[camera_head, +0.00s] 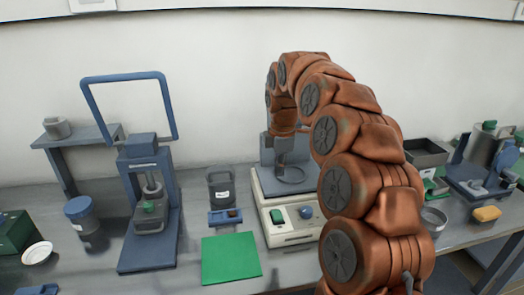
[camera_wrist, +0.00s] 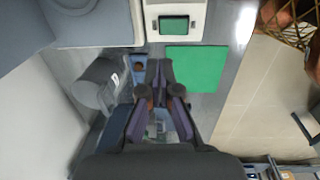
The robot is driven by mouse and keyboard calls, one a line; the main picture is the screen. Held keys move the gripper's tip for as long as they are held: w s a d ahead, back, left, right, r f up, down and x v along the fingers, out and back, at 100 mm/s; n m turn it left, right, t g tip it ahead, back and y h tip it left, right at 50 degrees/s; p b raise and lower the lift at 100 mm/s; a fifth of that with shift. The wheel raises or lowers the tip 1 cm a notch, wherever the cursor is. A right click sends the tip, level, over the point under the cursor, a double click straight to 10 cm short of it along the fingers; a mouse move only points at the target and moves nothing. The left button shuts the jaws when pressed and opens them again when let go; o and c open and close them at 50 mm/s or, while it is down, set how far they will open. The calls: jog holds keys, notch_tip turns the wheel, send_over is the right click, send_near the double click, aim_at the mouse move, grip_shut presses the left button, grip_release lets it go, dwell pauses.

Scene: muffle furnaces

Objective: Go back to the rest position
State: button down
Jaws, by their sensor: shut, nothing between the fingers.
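My brown arm arches up over the bench in the head view, and its tip points down in front of the back wall. My gripper (camera_head: 284,150) hangs there over the rear of a white bench instrument (camera_head: 296,233), small and partly unclear against it. In the wrist view my gripper (camera_wrist: 159,72) shows its two dark fingers together, with nothing held between them. The green mat (camera_wrist: 196,69) lies beside the fingertips on the right, and the white instrument (camera_wrist: 175,22) is at the top. A dark canister (camera_wrist: 98,84) is to the left of the fingers.
The blue press (camera_head: 150,215) stands left on the bench. The dark canister (camera_head: 221,187) and a small blue holder (camera_head: 225,217) stand behind the green mat (camera_head: 231,258). A dark open box (camera_head: 427,155) and a yellow block (camera_head: 487,213) are at right. Open air lies above the bench.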

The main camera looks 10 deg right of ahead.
jog(key=s+a+m+g, duration=0.15)
jog(key=s+m, duration=0.65)
jog(key=s, duration=1.3)
jog(key=s+f+m, duration=0.3)
jog(key=s+m, duration=0.2)
jog(key=s, duration=0.6)
jog(key=s+f+m+g+p, duration=0.1)
jog(key=s+f+m, duration=0.2)
jog(key=s, duration=0.8)
jog(key=shift+d+m, duration=0.4)
jog(key=shift+m, duration=0.5)
jog(key=shift+s, duration=0.1)
